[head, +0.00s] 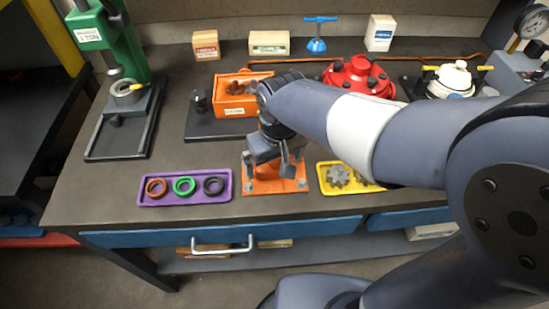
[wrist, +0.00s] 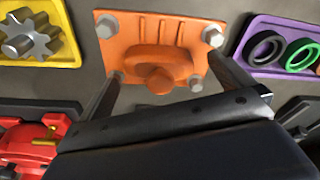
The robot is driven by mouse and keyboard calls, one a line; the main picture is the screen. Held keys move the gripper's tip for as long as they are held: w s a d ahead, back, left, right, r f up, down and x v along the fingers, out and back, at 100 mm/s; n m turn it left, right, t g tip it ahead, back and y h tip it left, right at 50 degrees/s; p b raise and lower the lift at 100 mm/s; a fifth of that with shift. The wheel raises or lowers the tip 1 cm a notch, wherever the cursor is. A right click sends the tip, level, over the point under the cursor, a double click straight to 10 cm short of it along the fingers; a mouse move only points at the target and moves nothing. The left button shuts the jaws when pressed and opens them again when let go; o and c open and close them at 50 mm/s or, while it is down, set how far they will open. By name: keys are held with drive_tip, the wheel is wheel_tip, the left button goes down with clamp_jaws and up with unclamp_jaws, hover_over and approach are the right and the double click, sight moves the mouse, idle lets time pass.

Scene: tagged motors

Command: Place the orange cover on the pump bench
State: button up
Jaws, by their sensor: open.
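The orange cover (head: 262,187) lies flat near the front edge of the bench, with bolts at its corners. In the wrist view the cover (wrist: 150,30) has ribs and a round raised boss facing my gripper. My gripper (head: 277,163) is above the cover, pointing down and partly hiding it. In the wrist view my gripper's fingers (wrist: 168,85) are apart, one on each side of the boss, and hold nothing. An orange pump housing (head: 233,105) with an open top stands on a dark base behind the cover. The bench top (head: 175,110) is dark grey.
A purple tray (head: 185,199) with three rings lies left of the cover, and a yellow tray (head: 323,175) with gears lies right. A green press (head: 108,45) stands at back left. A red pump (head: 357,75) and a white pump (head: 455,78) stand at right.

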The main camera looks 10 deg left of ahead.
wheel_tip(320, 180, up, 12)
drive_tip(key=s+d, duration=0.1)
drive_tip(key=shift+s+p, duration=0.2)
drive_tip(key=shift+p, duration=0.15)
drive_tip(key=b, duration=0.1)
hover_over(278, 180)
drive_tip(key=w+a, duration=0.1)
drive_tip(key=f, duration=1.2)
drive_tip(key=shift+w+f, duration=0.2)
drive_tip(key=shift+f, duration=0.1)
drive_tip(key=shift+w+a+r, duration=0.1)
drive_tip(key=shift+r, duration=1.4)
